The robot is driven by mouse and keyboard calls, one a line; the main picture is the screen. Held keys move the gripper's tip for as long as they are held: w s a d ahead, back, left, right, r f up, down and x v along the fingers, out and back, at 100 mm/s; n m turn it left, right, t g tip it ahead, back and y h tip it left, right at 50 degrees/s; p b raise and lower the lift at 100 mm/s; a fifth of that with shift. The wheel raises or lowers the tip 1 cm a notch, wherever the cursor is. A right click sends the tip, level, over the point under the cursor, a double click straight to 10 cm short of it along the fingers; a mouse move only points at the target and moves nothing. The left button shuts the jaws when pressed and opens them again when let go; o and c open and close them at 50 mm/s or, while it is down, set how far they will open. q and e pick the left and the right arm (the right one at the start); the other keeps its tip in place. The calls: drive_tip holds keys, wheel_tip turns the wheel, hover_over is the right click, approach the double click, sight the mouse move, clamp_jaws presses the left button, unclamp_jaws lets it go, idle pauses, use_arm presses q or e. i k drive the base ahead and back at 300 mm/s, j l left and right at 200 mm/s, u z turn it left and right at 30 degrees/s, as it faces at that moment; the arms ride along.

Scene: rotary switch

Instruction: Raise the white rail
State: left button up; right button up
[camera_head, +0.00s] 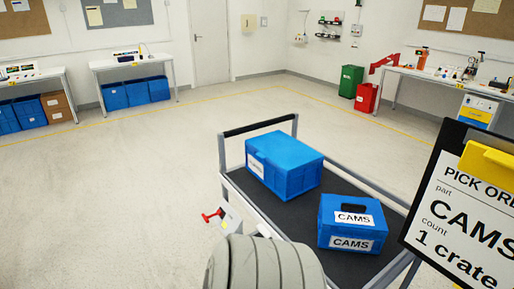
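A pale grey box (230,218) with a red handle (211,216) on its left side sits beside the near left edge of a black-topped conveyor or cart. I cannot tell the handle's exact setting. A light metal frame edge (243,194) runs along the conveyor's left side; I cannot tell for sure which part is the white rail. A small white piece (267,231) shows just right of the box, partly hidden by a grey ribbed rounded shape at the bottom. Neither of my grippers is in view.
A large blue crate (285,165) and a smaller blue case labelled CAMS (352,223) stand on the black top (330,187). A dark crossbar (259,126) stands at its far end. A clipboard (460,205) reading "CAMS, 1 crate" fills the right side. Floor at left is clear.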

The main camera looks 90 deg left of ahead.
sight(266, 230)
drive_tip(key=u, duration=2.7)
